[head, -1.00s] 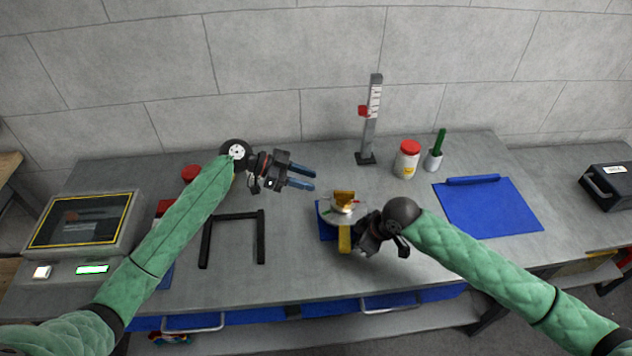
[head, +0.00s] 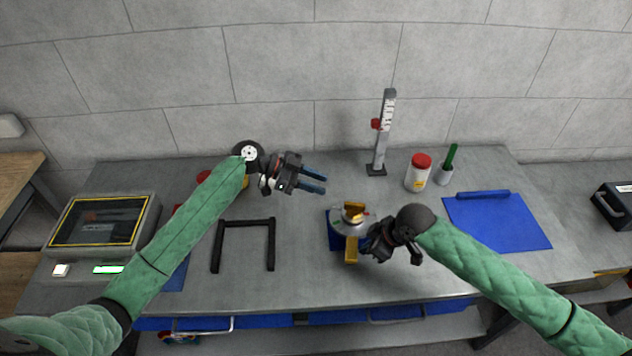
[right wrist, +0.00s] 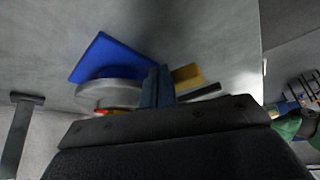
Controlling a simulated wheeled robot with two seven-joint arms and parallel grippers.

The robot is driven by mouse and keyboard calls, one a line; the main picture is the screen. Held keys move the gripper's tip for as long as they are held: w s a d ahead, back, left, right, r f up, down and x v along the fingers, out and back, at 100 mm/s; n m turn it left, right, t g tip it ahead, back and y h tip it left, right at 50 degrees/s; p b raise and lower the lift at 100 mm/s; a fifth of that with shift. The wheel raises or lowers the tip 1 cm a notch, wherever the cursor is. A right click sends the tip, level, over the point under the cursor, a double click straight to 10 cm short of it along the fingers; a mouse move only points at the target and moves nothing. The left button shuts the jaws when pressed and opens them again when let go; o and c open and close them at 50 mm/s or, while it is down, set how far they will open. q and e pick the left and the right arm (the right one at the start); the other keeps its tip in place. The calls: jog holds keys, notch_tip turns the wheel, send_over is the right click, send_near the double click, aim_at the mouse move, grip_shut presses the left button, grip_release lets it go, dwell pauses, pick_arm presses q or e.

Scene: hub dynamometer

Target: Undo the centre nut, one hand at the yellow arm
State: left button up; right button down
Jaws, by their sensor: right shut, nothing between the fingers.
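The hub dynamometer stands on the bench in the middle of the head view, with a round grey disc (head: 340,227) on a blue base (head: 334,238). A yellow piece (head: 353,210) sits at the disc's centre; the nut itself is too small to make out. The yellow arm (head: 351,250) sticks out at the front; it also shows in the right wrist view (right wrist: 188,76). My right gripper (head: 366,244) is shut and empty, close beside the yellow arm; I cannot tell whether they touch. My left gripper (head: 325,181) is open and empty, above the bench behind the disc.
A black frame (head: 245,222) lies left of the hub. A height gauge (head: 382,135), a red-lidded jar (head: 418,173) and a cup with a green handle (head: 446,170) stand behind right. A blue mat (head: 500,222) lies at right. A display box (head: 100,224) stands at left.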

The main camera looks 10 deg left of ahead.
jog(key=r+p, duration=0.1)
jog(key=r, duration=0.1)
jog(key=r+p, duration=0.2)
jog(key=d+r+p, duration=0.1)
jog(key=r, duration=0.1)
jog(key=shift+p, duration=0.3)
jog(key=shift+f, duration=0.1)
dwell(0.4)
